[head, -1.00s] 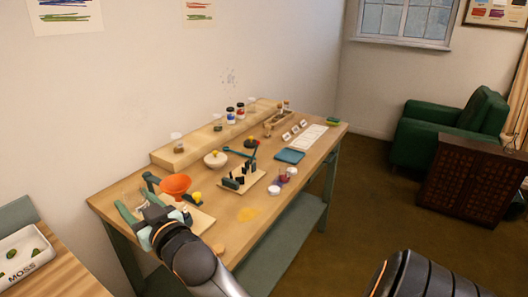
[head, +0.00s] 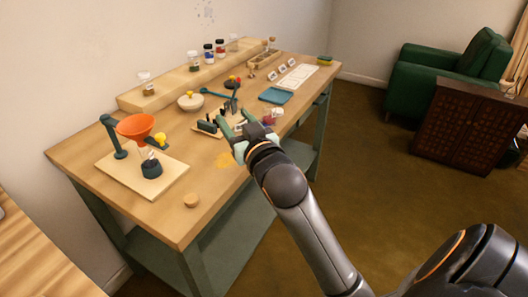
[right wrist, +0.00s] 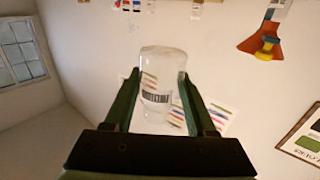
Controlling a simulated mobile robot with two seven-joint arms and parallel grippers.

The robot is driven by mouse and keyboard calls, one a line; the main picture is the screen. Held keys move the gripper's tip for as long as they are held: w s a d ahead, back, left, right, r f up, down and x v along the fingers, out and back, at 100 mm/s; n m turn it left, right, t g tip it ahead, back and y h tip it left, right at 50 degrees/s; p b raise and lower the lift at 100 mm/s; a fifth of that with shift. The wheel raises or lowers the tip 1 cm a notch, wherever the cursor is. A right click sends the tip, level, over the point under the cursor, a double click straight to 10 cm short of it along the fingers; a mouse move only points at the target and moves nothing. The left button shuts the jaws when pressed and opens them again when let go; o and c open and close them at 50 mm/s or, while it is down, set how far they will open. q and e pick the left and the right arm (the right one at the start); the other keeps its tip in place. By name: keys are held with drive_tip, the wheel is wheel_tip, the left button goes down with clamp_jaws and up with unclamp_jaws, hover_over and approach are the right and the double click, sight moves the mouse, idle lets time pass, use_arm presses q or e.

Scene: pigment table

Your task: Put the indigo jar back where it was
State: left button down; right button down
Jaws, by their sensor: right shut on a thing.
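My right gripper (head: 240,122) is above the front part of the pigment table (head: 185,215), beside the dark rack. In the right wrist view its two green fingers (right wrist: 155,95) are shut on a clear glass jar (right wrist: 156,75) with a dark striped label. No pigment colour shows in it, so I cannot tell whether it is the indigo jar. In the head view the fingers hide it. My left gripper is out of view.
An orange funnel (head: 136,126) on a stand hangs over a dark-based glass vessel (head: 151,169) on a pale board (head: 125,170). A white bowl (head: 190,101), a dark rack (head: 209,125) and a blue tray (head: 274,96) stand nearby. The table's front left is mostly clear, except for a cork (head: 191,201).

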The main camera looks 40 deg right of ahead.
sight(244, 121)
drive_tip(key=d+f, duration=0.1)
drive_tip(key=w+d+f+b, duration=0.1)
drive_tip(key=d, duration=0.1)
drive_tip(key=shift+m+h, duration=0.4)
drive_tip(key=w+d+f+b, duration=0.1)
drive_tip(key=w+d+f, duration=0.1)
drive_tip(key=w+f, duration=0.1)
drive_tip(key=w+d+f+b, duration=0.1)
drive_tip(key=w+d+f, duration=0.1)
drive_tip(key=w+f, duration=0.1)
drive_tip(key=w+d+f, duration=0.3)
drive_tip(key=w, duration=0.2)
drive_tip(key=shift+b, duration=0.4)
drive_tip(key=shift+w+d+f, duration=0.1)
drive_tip(key=shift+d+f, duration=0.05)
drive_tip(key=shift+f, duration=0.05)
wheel_tip(244, 121, down, 3)
drive_tip(key=shift+w+f+b, duration=0.1)
drive_tip(key=shift+f+b, duration=0.1)
drive_tip(key=shift+b, duration=0.3)
